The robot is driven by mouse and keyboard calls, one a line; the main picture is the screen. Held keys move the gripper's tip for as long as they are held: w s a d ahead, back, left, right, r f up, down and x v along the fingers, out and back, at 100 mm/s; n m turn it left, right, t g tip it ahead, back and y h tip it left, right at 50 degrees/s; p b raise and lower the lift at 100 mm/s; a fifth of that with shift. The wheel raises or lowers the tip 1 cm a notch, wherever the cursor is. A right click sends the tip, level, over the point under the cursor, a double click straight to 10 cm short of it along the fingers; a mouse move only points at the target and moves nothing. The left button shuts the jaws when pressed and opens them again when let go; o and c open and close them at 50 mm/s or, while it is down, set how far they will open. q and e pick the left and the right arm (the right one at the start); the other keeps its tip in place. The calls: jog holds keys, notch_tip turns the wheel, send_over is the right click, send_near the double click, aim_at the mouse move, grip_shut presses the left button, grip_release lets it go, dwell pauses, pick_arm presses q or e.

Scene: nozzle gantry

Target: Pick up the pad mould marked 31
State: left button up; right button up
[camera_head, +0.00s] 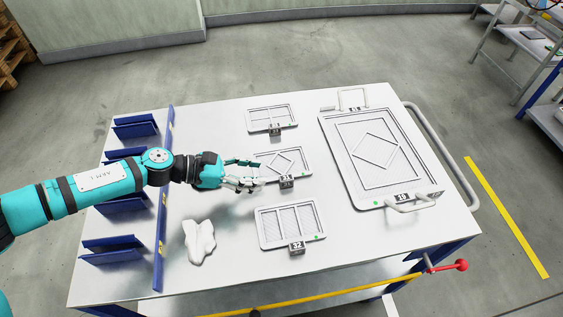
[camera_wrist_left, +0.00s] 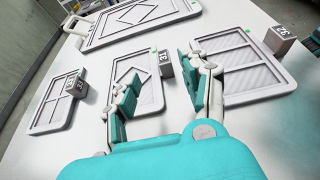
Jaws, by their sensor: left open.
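The pad mould marked 31 (camera_head: 294,158) is a light grey rectangular plate with a raised diamond, lying flat on the white table in the middle of a column of three. A dark block with its number sits on its front edge. It also shows in the left wrist view (camera_wrist_left: 150,92). My left gripper (camera_head: 262,174) is open and empty, reaching in from the left over the mould's left side and hiding part of it. In the left wrist view the fingers (camera_wrist_left: 156,76) are spread, with the number block seen between the tips. Contact cannot be told.
A pad mould marked 32 (camera_head: 285,222) lies in front, another pad mould (camera_head: 271,117) behind.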

aim_at(285, 178)
pick_arm(q)
jog(key=x, duration=0.3)
jog(key=p+x, duration=0.1)
jog(key=x, duration=0.3)
jog(key=shift+s+d+f+p, duration=0.1)
jog(key=shift+d+f+p, duration=0.15)
jog(key=shift+d+p, duration=0.15)
jog(key=shift+d+f, duration=0.1)
jog(key=shift+f, duration=0.1)
grip_shut()
jog(key=shift+r, duration=0.1)
